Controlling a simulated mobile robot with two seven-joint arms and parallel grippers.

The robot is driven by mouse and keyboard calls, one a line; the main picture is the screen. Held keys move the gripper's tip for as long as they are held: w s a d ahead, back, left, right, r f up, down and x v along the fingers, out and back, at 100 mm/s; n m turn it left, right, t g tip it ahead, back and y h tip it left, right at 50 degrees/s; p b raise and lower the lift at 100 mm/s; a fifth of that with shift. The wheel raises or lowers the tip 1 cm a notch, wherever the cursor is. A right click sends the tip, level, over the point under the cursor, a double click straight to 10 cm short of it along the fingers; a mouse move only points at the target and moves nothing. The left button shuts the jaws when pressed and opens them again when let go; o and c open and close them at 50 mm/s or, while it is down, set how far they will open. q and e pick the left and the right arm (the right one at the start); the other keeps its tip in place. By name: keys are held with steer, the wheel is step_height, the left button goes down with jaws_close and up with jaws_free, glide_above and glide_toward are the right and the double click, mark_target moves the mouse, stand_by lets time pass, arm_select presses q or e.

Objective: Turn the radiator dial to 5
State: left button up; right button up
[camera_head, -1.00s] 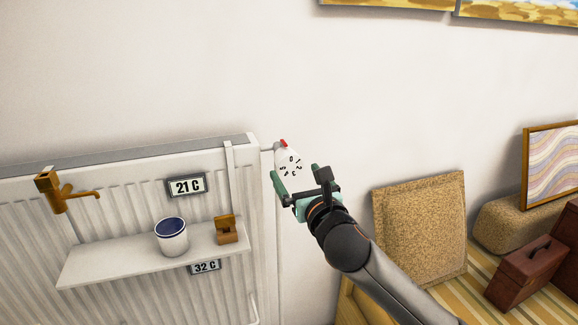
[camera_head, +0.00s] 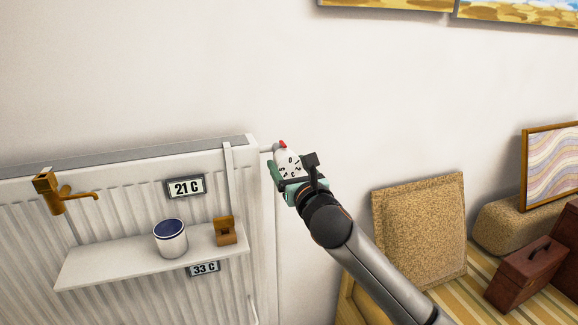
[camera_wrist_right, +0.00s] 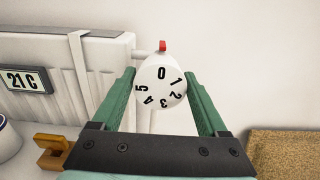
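The white radiator dial (camera_head: 288,160) sits on the pipe at the radiator's upper right corner. In the right wrist view the dial (camera_wrist_right: 160,84) shows the numbers 0 to 5, with 0 at the top beneath a small red marker (camera_wrist_right: 162,46). The 5 is on its left side. My right gripper (camera_head: 291,170) is at the dial, with its green fingers on either side. My left gripper is not in view.
The white radiator (camera_head: 120,180) carries a shelf (camera_head: 110,262) with a paint can (camera_head: 170,238) and a small wooden box (camera_head: 225,231). Displays read 21 C (camera_head: 186,187) and 33 C (camera_head: 204,268). A brass tap (camera_head: 58,192) is at left. A cork panel (camera_head: 420,235) leans at right.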

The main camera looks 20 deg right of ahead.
steer(key=c, duration=0.9)
steer(key=shift+r+m+p, duration=0.1)
steer(key=shift+m+p, duration=0.2)
steer(key=shift+p, duration=0.2)
steer(key=shift+m+p, duration=0.5)
steer(key=shift+p, duration=0.2)
steer(key=shift+m+p, duration=0.35)
steer(key=shift+m, duration=0.05)
steer(key=m+p, duration=0.2)
steer(key=shift+m, duration=0.3)
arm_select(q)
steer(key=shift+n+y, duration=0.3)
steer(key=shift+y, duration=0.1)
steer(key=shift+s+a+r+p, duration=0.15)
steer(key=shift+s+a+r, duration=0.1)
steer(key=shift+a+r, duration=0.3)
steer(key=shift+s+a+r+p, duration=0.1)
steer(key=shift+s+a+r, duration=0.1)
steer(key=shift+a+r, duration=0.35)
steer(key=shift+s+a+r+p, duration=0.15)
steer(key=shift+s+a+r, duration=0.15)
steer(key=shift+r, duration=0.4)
arm_select(e)
steer(key=shift+m, duration=0.9)
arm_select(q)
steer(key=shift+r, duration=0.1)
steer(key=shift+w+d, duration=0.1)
arm_select(e)
steer(key=o, duration=1.3)
